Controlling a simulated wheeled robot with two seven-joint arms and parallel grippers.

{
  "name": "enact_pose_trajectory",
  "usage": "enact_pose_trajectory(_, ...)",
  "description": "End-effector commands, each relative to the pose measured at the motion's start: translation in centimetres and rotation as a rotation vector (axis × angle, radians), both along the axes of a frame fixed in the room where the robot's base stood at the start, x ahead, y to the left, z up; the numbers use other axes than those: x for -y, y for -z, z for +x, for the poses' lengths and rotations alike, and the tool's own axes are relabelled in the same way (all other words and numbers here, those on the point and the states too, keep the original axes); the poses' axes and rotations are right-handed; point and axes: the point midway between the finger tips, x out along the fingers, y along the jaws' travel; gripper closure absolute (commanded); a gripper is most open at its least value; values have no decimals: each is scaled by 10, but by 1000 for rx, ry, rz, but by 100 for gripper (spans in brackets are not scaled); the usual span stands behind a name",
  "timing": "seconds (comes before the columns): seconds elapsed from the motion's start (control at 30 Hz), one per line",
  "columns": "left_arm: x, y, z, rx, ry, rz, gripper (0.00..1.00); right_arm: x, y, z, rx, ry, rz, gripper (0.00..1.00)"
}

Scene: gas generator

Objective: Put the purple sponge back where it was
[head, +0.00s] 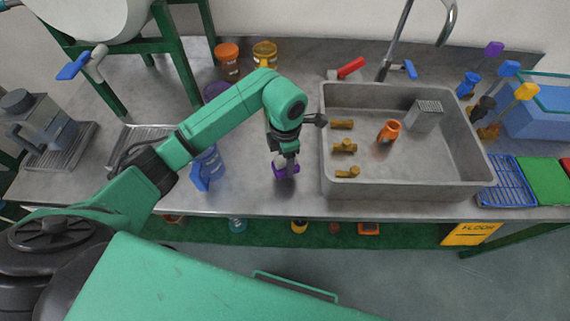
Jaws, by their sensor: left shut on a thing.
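My left gripper (285,160) points down over the counter, just left of the sink. It is shut on the purple sponge (287,170), which shows below the fingers. I cannot tell whether the sponge touches the counter. My right gripper is not in view.
The grey sink (460,150) holds several brass fittings (344,147), an orange piece (389,131) and a grey block (425,115). A blue jug (208,168) stands left of my gripper. A blue rack (505,181) and green pad (543,180) lie right of the sink. Bare counter (250,195) surrounds the sponge.

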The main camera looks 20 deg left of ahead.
Motion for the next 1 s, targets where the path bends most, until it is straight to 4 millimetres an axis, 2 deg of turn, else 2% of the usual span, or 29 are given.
enact_pose_trajectory(0.1, 1, 23, -2, -6, 0, -2, 86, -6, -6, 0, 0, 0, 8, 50)
enact_pose_trajectory(0.2, 1, 33, -1, -3, 1, -1, 86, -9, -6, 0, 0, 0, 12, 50)
enact_pose_trajectory(0.5, 0, 38, 0, 0, 1, 0, 86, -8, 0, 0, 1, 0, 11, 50)
enact_pose_trajectory(0.53, 0, 37, 0, 0, 0, 0, 34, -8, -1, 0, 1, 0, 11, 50)
enact_pose_trajectory(0.6, 0, 36, 0, 0, 0, 0, 11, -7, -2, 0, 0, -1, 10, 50)
enact_pose_trajectory(0.87, 0, 36, 0, -1, 0, -1, 11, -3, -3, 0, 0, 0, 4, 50)
enact_pose_trajectory(0.97, 1, 31, 0, -2, 1, -1, 11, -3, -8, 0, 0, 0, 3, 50)
enact_pose_trajectory(1.0, 0, 30, 0, 1, 1, -2, 11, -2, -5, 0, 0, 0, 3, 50)
